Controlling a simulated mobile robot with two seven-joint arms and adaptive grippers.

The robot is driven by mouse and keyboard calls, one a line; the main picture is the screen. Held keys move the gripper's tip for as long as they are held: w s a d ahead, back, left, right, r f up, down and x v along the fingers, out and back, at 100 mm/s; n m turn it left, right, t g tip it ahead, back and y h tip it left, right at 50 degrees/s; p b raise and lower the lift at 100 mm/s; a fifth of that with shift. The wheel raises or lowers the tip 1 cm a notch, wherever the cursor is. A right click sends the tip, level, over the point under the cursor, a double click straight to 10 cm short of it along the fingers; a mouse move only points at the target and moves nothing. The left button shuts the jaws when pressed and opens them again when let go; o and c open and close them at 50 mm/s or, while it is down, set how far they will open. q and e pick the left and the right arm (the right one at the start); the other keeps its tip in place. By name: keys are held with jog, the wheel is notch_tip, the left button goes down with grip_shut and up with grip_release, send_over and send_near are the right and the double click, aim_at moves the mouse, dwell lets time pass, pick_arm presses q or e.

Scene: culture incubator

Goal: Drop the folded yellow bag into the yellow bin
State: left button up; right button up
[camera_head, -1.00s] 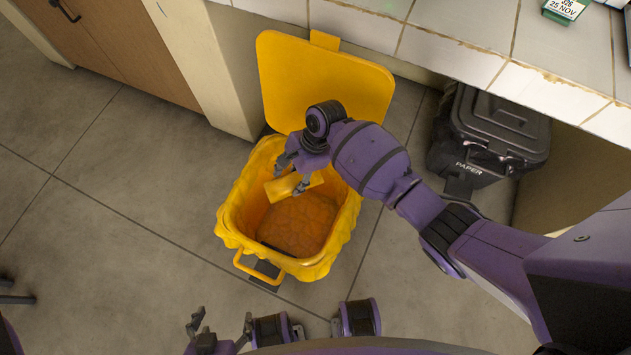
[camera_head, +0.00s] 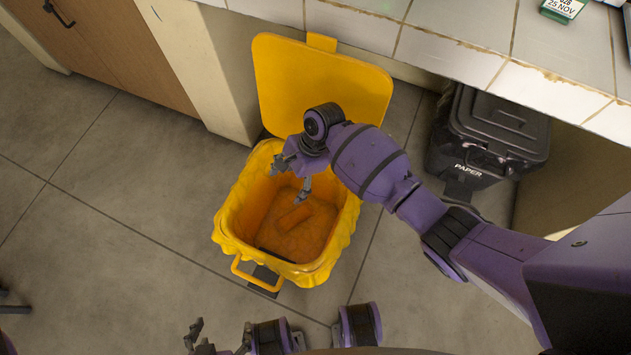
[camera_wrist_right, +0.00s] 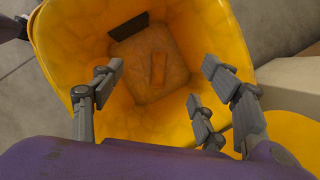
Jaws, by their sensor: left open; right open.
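The yellow bin (camera_head: 228,222) stands on the floor with its lid (camera_head: 325,85) raised and a yellow liner over its rim. The folded yellow bag (camera_head: 295,217) lies at the bottom inside the bin. It also shows in the right wrist view (camera_wrist_right: 158,69), on the bin's floor between the fingers in the picture. My right gripper (camera_head: 289,184) is open and empty above the bin's opening, with its fingers (camera_wrist_right: 165,90) pointing down into it. My left gripper (camera_head: 222,338) is open and empty at the bottom of the head view, in front of the bin.
A black paper bin (camera_head: 490,135) with its lid down stands to the right. A tiled counter (camera_head: 455,55) runs behind the bins, with a small green-and-white box (camera_head: 563,9) on it. A brown cabinet (camera_head: 105,45) is at the upper left. The left floor (camera_head: 110,220) is mostly clear.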

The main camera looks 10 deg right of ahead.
jog(key=v, duration=1.1)
jog(key=shift+r, duration=0.35)
jog(key=shift+f, duration=0.1)
